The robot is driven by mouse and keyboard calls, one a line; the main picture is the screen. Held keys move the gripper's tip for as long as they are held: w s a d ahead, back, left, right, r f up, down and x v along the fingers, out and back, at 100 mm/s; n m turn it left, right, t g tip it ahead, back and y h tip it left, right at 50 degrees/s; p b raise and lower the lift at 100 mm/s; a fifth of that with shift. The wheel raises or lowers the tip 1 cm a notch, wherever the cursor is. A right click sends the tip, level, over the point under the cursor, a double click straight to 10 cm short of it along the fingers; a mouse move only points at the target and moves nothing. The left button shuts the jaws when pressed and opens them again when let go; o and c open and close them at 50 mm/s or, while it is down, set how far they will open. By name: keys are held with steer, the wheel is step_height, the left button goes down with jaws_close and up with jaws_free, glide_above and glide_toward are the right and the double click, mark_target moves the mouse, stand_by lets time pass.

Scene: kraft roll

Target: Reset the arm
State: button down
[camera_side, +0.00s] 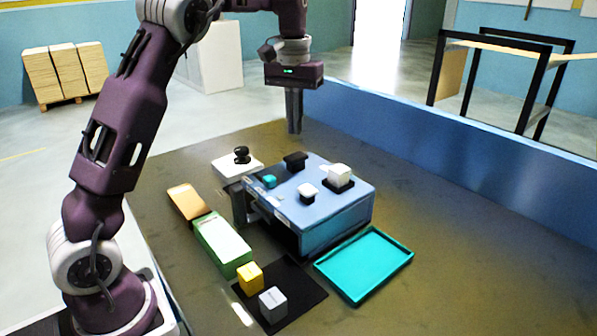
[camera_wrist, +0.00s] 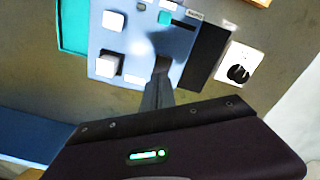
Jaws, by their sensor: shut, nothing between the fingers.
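My gripper (camera_side: 294,132) hangs pointing down above the back part of the table in the side view, behind the blue box. Its fingers are together and hold nothing. In the wrist view the shut fingers (camera_wrist: 160,68) show in front of the blue box top. The blue box (camera_side: 320,208) has white and black knobs or blocks and a small teal piece on its top.
A teal tray (camera_side: 366,262) lies right of the box. A black mat (camera_side: 300,312) bears a yellow cube (camera_side: 249,277) and a grey cube (camera_side: 273,304). A green box (camera_side: 222,243), an orange-topped box (camera_side: 187,202) and a white plate with a black knob (camera_side: 238,165) stand left. A blue wall (camera_side: 450,150) edges the table.

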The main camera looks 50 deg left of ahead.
steer(key=s+d+r+m+t, duration=0.1)
steer(key=s+d+r+t, duration=0.1)
steer(key=s+d+r, duration=0.4)
steer(key=s+d+f+m+t, duration=0.1)
steer(key=s+d+f+m, duration=0.1)
steer(key=s, duration=0.9)
steer(key=s+d+f+m+t, duration=0.2)
steer(key=s+d, duration=0.4)
steer(key=s, duration=0.5)
step_height(320, 180, down, 3)
steer(key=shift+s+d+r+m, duration=0.15)
steer(key=shift+s+r+m, duration=0.05)
steer(key=shift+s+m, duration=0.25)
